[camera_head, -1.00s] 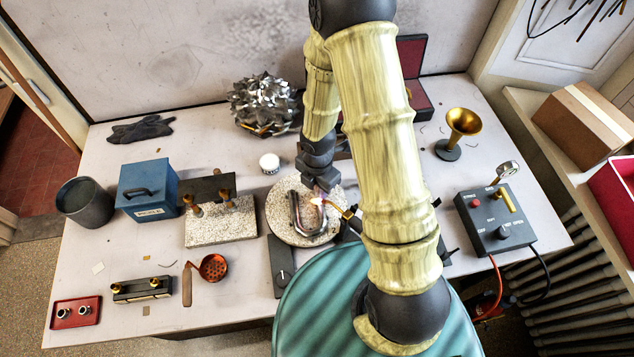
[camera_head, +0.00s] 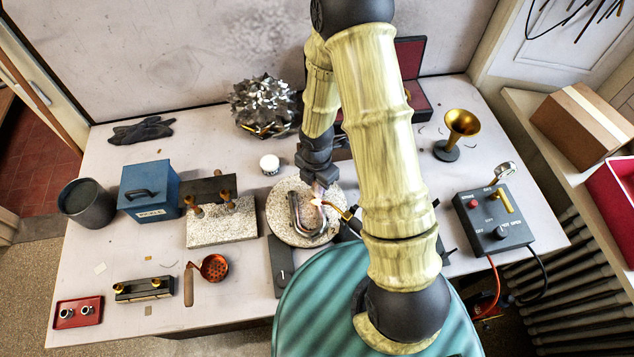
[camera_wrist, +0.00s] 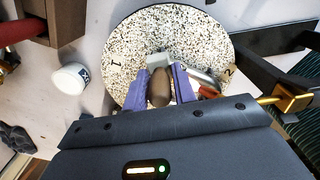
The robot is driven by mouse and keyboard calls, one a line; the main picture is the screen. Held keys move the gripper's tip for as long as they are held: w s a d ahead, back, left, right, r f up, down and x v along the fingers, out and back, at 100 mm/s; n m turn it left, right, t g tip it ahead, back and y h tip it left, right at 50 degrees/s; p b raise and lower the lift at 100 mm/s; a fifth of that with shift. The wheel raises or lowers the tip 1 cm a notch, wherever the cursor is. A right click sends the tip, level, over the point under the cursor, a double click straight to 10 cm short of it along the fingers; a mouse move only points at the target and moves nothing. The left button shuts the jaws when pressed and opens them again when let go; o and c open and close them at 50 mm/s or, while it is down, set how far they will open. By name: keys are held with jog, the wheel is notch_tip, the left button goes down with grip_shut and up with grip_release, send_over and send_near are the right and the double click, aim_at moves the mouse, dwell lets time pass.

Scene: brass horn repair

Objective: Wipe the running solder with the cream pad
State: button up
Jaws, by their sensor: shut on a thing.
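My gripper (camera_wrist: 159,88) is shut on the brown handle of the cream pad (camera_wrist: 158,62), whose pale end shows past the purple fingers. In the head view my gripper (camera_head: 319,184) is over the round speckled plate (camera_head: 283,226). A U-shaped metal tube (camera_head: 296,215) lies on this plate, just below and left of the fingertips. A bright glow sits by the tube's upper right, at the tip of a brass torch (camera_head: 347,215). The tube's end also shows in the wrist view (camera_wrist: 203,78), beside the right finger. I cannot make out the solder or whether the pad touches the tube.
A white jar (camera_head: 269,164) stands behind the plate. A speckled block (camera_head: 222,226) with brass fittings is to its left. A dark control box (camera_head: 494,222) and a brass horn bell (camera_head: 461,125) stand to the right. The ladle (camera_head: 213,267) lies at front left.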

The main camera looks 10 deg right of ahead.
jog(key=shift+s+b, duration=0.55)
jog(key=shift+s, duration=0.4)
jog(key=shift+w+r+p, duration=0.1)
jog(key=shift+w+p, duration=0.4)
jog(key=shift+w, duration=0.45)
jog(key=shift+s, duration=0.1)
